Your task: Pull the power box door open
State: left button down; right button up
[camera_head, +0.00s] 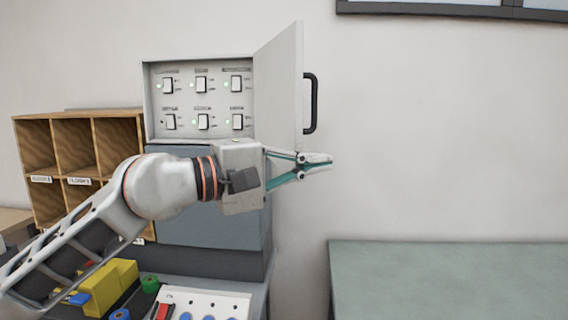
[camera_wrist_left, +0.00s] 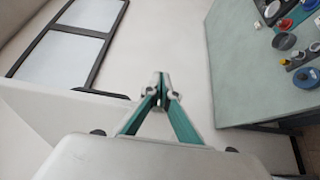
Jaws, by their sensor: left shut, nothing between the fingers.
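My left gripper (camera_head: 329,162) is shut and empty, just below the door's lower edge and the handle, apart from the handle. In the left wrist view the left gripper (camera_wrist_left: 160,80) is also shut, with bare wall beyond its tips. A pale panel at the left edge there may be the door. My right gripper is not in view.
A wooden pigeonhole shelf (camera_head: 75,115) stands at the left. Below are a yellow block (camera_head: 105,285) and a white panel with coloured buttons (camera_head: 205,300). A green-grey table (camera_head: 450,280) is at the lower right. The wall right of the door is clear.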

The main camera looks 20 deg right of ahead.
pick_arm(q)
jog(key=shift+w+d, duration=0.1)
jog(key=shift+d, duration=1.1)
jog(key=shift+a, duration=0.1)
